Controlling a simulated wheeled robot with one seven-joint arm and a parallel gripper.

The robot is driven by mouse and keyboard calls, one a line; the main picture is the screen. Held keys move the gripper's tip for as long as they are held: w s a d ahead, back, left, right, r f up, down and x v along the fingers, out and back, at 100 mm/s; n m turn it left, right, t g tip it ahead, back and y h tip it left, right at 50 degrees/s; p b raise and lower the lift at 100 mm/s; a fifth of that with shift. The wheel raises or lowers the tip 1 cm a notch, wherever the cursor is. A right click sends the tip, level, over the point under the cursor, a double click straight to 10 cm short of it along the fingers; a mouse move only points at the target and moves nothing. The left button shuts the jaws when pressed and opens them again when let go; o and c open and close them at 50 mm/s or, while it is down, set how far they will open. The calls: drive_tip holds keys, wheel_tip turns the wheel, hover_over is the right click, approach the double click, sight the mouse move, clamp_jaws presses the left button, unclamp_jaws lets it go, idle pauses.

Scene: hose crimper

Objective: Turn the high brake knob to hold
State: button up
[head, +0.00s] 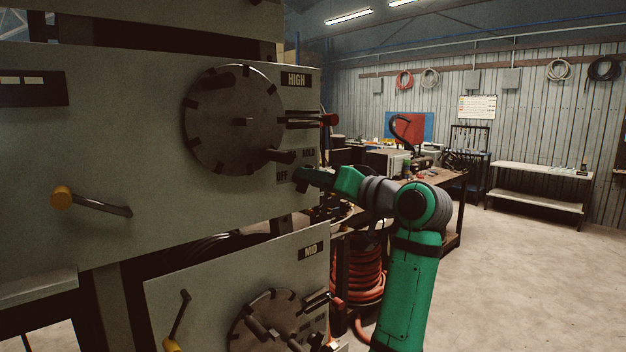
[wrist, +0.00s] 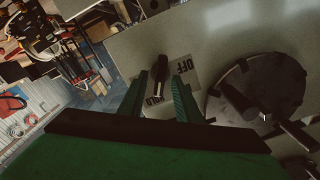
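The high brake knob (head: 282,156) is a small dark lever on the grey HIGH panel (head: 150,150), below the big round disc. The labels HOLD and OFF are printed beside it. In the wrist view the knob (wrist: 160,78) appears between my fingertips, with OFF to its right and HOLD below it.
The large disc (head: 235,120) with dark pegs and a red-tipped lever (head: 329,120) are close by. The MID panel (head: 215,290) is below. A workbench (head: 440,185) and open floor lie to the right.

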drive_tip(key=v, duration=1)
drive_tip(key=shift+d, duration=0.1)
